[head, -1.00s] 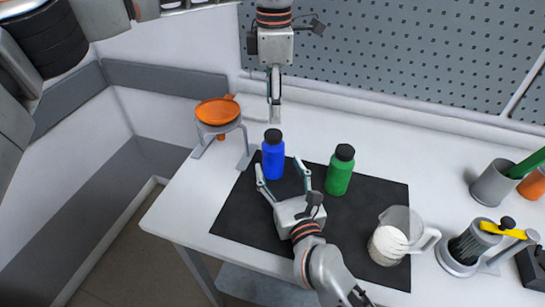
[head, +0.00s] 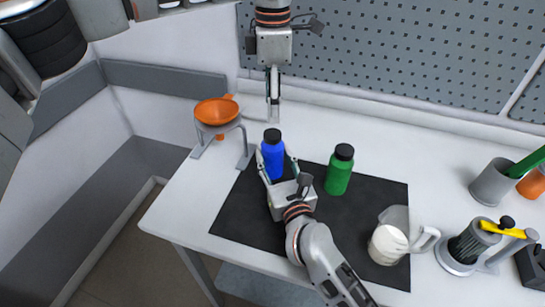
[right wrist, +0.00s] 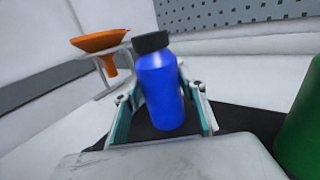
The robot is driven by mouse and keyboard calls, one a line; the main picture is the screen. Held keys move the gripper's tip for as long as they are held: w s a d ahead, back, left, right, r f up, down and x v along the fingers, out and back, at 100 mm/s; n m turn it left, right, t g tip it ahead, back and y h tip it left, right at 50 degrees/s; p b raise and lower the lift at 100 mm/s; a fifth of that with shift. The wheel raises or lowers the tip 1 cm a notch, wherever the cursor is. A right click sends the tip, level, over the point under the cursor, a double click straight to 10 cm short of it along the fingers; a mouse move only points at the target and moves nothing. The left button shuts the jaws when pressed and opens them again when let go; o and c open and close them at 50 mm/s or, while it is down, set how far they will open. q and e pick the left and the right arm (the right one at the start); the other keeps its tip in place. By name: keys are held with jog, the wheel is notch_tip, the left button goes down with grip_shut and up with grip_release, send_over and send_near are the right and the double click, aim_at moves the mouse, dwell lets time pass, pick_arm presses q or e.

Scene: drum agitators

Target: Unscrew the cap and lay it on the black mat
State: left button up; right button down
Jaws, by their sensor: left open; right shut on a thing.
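A blue bottle (head: 273,160) with a black cap (head: 272,136) stands upright at the back left of the black mat (head: 240,222). My right gripper (head: 276,173) is shut on the blue bottle's body from the front, one finger on each side. In the right wrist view the blue bottle (right wrist: 159,90) is between the fingers, with its cap (right wrist: 150,42) on top. A green bottle (head: 339,174) with a black cap stands on the mat to the right. My left gripper (head: 273,102) points down above and behind the blue bottle, open and empty; its fingers overlap in this view.
An orange funnel (head: 216,111) sits in a stand at the back left. A clear jug (head: 391,240) with white contents stands at the mat's right edge. Grey holders (head: 491,184) stand further right. The mat's front left is clear.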

aim_at(272, 133)
pick_arm(q)
jog(key=m, duration=0.4)
jog(key=shift+m, duration=0.4)
jog(key=m, duration=0.3)
jog(key=shift+m, duration=0.3)
jog(key=m, duration=0.9)
jog(key=shift+f, duration=4.05)
jog(key=c, duration=1.2)
